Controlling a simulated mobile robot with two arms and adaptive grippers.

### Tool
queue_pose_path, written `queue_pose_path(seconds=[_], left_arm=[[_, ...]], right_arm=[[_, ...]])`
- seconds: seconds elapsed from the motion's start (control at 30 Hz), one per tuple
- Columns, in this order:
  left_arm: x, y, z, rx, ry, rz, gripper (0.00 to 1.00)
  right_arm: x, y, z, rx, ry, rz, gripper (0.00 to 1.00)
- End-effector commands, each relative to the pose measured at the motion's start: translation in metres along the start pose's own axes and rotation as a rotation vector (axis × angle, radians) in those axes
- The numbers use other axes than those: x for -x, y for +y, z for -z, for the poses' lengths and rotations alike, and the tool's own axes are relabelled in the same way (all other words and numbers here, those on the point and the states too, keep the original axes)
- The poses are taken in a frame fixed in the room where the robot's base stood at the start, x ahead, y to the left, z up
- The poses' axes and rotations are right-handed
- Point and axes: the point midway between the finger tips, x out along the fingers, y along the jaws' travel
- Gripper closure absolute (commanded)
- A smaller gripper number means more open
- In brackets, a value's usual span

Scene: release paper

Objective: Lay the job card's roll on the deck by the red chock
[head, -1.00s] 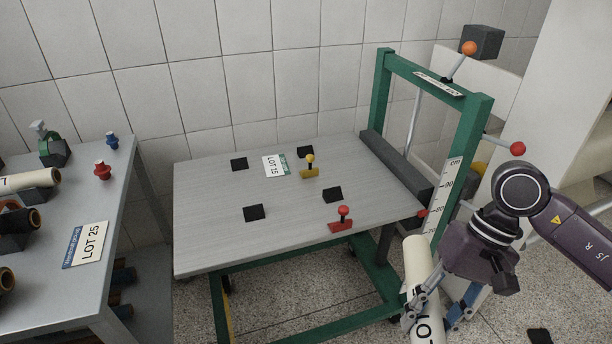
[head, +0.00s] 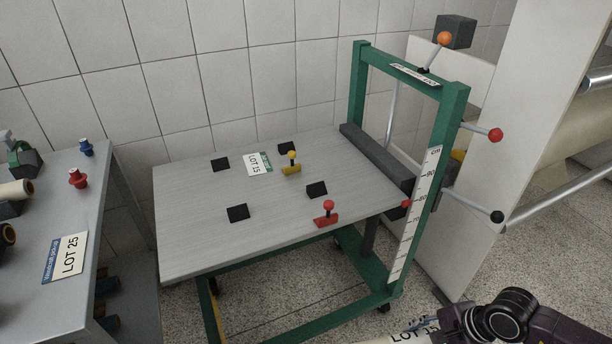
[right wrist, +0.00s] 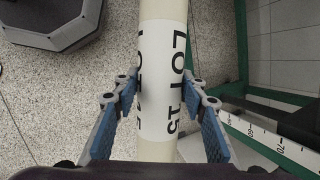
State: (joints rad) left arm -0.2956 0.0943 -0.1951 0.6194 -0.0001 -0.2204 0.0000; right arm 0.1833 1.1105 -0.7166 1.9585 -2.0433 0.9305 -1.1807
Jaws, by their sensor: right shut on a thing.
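The cream roll marked LOT 15 shows at the bottom edge of the head view (head: 403,335) and upright through the middle of the right wrist view (right wrist: 163,45). My right gripper (right wrist: 166,92) is shut on it at the white label, one blue-padded finger on each side. In the head view the roll is low, off the deck and in front of the green frame, mostly cut off. The grey deck (head: 200,230) carries a white and green card (head: 260,164) reading LOT 15. The red chock (head: 326,215) sits at its front right edge. My left gripper is out of view.
A yellow chock (head: 291,167) and several black blocks (head: 238,212) sit on the deck. A green frame (head: 450,130) with a ruler (head: 415,215) and ball-ended levers stands at its right. A left bench (head: 95,190) holds rolls and a LOT 25 card (head: 66,258).

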Motion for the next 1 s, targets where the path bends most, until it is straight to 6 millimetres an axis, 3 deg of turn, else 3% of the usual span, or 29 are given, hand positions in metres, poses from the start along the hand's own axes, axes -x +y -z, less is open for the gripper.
queue_pose_path(seconds=[0.4, 0.77, 1.0], left_arm=[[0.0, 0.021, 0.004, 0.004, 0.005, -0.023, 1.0], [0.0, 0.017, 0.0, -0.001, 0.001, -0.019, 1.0], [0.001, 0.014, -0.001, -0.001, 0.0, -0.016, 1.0]], right_arm=[[-0.001, 0.0, 0.002, -0.012, 0.002, 0.009, 0.99], [0.0, -0.001, 0.001, -0.006, 0.001, 0.007, 0.99], [0.016, -0.02, -0.019, 0.108, -0.034, -0.036, 0.99]])
